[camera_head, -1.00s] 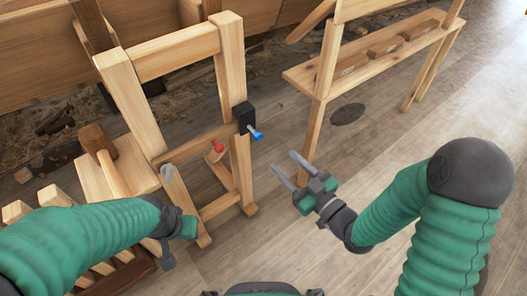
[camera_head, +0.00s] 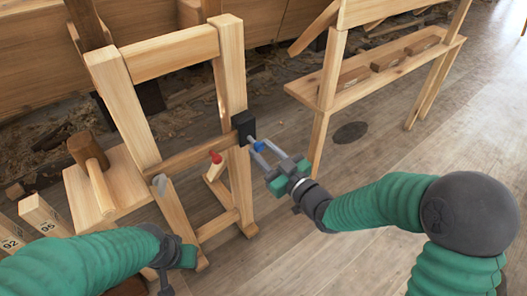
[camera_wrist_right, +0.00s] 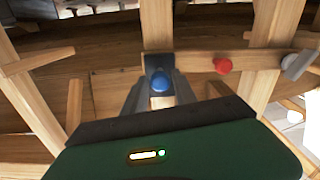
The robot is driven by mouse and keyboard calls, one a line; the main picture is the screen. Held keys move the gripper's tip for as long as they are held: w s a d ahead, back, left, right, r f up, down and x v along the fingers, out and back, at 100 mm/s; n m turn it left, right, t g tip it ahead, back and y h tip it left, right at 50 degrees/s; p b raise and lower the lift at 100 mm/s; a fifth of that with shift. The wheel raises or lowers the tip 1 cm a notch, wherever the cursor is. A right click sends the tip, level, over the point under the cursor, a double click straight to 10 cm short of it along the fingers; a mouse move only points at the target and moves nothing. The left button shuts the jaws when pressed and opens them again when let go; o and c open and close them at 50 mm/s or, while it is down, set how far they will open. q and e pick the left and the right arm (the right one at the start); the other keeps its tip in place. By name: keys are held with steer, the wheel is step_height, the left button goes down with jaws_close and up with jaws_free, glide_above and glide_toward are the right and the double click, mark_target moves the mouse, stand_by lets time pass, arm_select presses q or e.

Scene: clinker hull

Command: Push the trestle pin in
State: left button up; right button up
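The trestle pin has a blue head (camera_head: 259,147) and sits at a black block (camera_head: 244,125) on the right leg of the wooden trestle (camera_head: 232,80). In the right wrist view the blue head (camera_wrist_right: 160,82) faces me, in front of the black block (camera_wrist_right: 159,63). My right gripper (camera_head: 258,141) is open, its two grey fingers on either side of the blue head. I cannot tell whether they touch it. How far the pin's shaft stands out is hidden. My left gripper (camera_head: 167,278) hangs at the lower left, its fingers mostly hidden.
A red pin (camera_head: 216,158) sits on the trestle's lower crossbar. A mallet (camera_head: 92,160) rests on a wooden block at left, beside numbered blocks (camera_head: 40,212). A bench (camera_head: 380,70) with several wooden blocks stands at right.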

jaws_close()
steer(key=shift+f, duration=0.1)
stand_by(1.0)
